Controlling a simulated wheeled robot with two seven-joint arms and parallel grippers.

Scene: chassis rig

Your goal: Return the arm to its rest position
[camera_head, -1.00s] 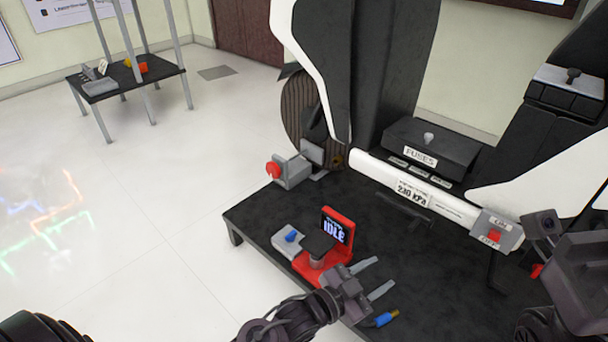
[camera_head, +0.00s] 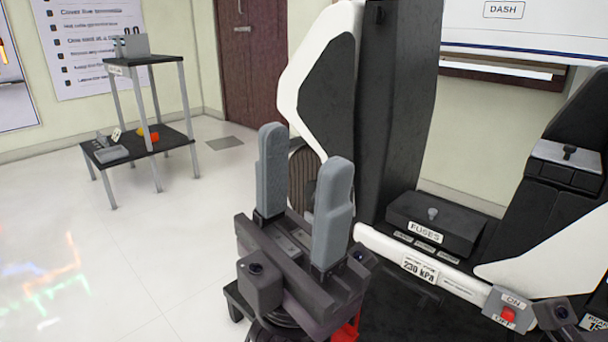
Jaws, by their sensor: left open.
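My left gripper (camera_head: 302,172) stands large in the lower middle, its two grey fingers pointing up and apart with nothing between them. It is raised in front of the chassis rig and close to the camera. Behind it, the rig's white and black upright panel (camera_head: 327,90) and a ribbed round part are partly covered. A dark part that looks like my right gripper (camera_head: 558,318) shows at the lower right edge; its fingers are not visible.
The fuse box (camera_head: 436,222), the 230 kPa bar (camera_head: 385,248) and the on/off switch (camera_head: 508,313) lie right of my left gripper. A red piece (camera_head: 346,331) shows below it, mostly hidden. A shelf table (camera_head: 160,145) stands at the back left. Open floor lies left.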

